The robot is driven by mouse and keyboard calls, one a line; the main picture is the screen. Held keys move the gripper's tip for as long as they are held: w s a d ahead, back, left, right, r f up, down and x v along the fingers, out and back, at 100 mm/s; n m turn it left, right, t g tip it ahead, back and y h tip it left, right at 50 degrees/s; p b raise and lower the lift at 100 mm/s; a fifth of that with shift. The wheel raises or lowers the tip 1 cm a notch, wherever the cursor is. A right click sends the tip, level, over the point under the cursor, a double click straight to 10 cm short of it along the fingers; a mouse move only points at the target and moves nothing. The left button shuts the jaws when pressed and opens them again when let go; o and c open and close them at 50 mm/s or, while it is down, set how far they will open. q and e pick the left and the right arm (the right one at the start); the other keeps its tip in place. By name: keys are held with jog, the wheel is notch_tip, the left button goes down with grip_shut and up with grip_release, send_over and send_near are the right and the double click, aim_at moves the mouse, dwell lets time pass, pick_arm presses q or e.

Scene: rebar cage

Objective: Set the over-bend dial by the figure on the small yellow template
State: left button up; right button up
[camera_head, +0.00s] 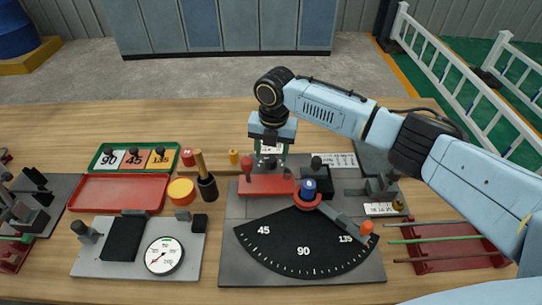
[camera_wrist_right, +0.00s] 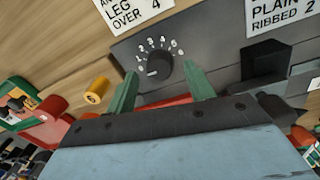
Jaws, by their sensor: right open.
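The over-bend dial (camera_wrist_right: 160,68) is a dark round knob on a grey plate, ringed by white figures, in the right wrist view. A pale mark on the knob faces its lower left side. My right gripper (camera_wrist_right: 161,90) is open, its two green fingers apart, with the knob showing just beyond and between the tips; I cannot tell whether they touch it. In the head view the right gripper (camera_head: 270,152) hangs over the back of the bender plate and hides the dial.
A red block (camera_head: 267,186) and a black angle scale (camera_head: 303,251) are on the bender plate (camera_head: 235,212). A black cup (camera_head: 207,188) with a wooden handle stands left. A green tray (camera_head: 98,168) holds figure cards. Signs flank the dial.

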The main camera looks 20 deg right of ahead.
jog(key=shift+f, duration=1)
jog(key=c, duration=1)
jog(key=shift+o, duration=0.2)
